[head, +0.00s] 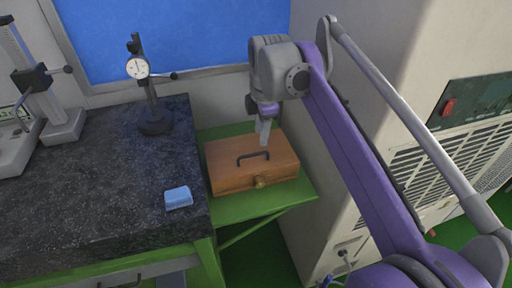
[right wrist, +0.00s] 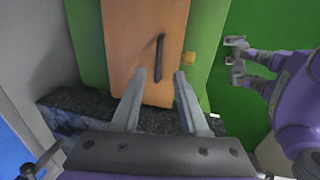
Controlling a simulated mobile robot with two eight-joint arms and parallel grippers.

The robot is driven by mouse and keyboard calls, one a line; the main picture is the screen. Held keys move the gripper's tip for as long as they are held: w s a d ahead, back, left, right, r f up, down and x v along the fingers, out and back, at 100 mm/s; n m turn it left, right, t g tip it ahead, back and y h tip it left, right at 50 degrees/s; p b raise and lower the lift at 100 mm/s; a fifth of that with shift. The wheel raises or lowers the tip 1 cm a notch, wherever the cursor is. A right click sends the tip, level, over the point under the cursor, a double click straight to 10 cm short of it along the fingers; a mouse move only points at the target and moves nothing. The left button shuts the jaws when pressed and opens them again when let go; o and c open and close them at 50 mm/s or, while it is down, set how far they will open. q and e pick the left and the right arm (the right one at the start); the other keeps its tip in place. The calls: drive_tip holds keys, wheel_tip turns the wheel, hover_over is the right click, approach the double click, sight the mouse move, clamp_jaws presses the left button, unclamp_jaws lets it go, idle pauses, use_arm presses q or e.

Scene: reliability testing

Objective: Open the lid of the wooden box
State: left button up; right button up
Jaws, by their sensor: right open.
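The wooden box (head: 225,176) sits shut on a green stand, with a dark bar handle (head: 253,157) on its lid and a brass latch (head: 261,182) on the front. My right gripper (head: 265,140) is above the back part of the lid, pointing down, open and empty. In the right wrist view, the lid (right wrist: 125,40) and handle (right wrist: 160,55) lie beyond the two parted fingers (right wrist: 160,78). The latch (right wrist: 191,60) shows to the right of the handle. A purple and grey part of mine is at that view's right edge; I cannot tell its jaw state.
A black granite table (head: 90,185) stands left of the box, bearing a blue block (head: 178,197) and a dial gauge stand (head: 155,122). A tall beige cabinet (head: 345,150) stands close on the right. The blue board (head: 170,35) is on the wall behind.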

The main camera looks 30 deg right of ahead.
hover_over(258, 163)
wheel_tip(258, 163, down, 8)
idle(0.3)
clamp_jaws()
idle(1.3)
